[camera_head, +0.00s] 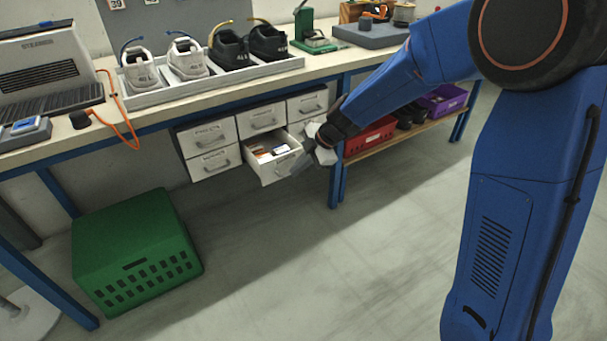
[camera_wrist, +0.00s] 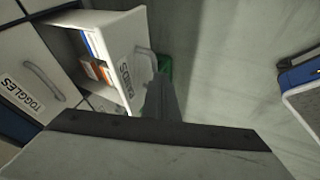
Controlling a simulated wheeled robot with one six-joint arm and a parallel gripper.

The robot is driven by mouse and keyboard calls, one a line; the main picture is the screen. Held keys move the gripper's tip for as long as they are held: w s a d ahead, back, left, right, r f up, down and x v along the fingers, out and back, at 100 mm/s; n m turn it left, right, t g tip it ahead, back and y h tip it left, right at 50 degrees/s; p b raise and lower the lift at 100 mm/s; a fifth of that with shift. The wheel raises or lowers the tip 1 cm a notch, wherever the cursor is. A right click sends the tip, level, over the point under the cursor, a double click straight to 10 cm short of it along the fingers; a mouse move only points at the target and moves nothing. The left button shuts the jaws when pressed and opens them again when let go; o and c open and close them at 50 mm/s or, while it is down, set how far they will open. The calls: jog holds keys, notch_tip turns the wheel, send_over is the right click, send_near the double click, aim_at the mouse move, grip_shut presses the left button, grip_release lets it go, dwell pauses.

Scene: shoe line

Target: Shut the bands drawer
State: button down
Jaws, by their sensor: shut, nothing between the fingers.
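The bands drawer (camera_head: 279,165) is the lower middle drawer of the unit under the bench. It is pulled out, and small boxes show inside it. In the wrist view its front (camera_wrist: 128,68) bears the label BANDS and a handle (camera_wrist: 146,66). My gripper (camera_head: 301,165) is at the right end of the drawer front in the head view. In the wrist view the shut fingers (camera_wrist: 163,97) point at the outer face of the front, close to the handle. I cannot tell whether they touch it. Nothing is held.
The other drawers, including the toggles drawer (camera_wrist: 38,88), look shut. A green crate (camera_head: 137,250) stands on the floor at the left. A blue bench leg (camera_head: 337,180) is just right of my gripper. A red crate (camera_head: 371,136) sits on the low shelf. The floor in front is clear.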

aim_at(274, 150)
jog(key=w+a, duration=0.2)
jog(key=w, duration=0.1)
jog(key=w+a, duration=0.3)
jog(key=w, duration=0.1)
jog(key=w+a, duration=0.2)
jog(key=w, duration=0.2)
jog(key=shift+w+a+f, duration=0.1)
jog(key=shift+w+a, duration=0.15)
jog(key=shift+a, duration=0.1)
jog(key=shift+w+a, duration=0.35)
jog(key=shift+w, duration=0.25)
jog(key=shift+a, duration=0.1)
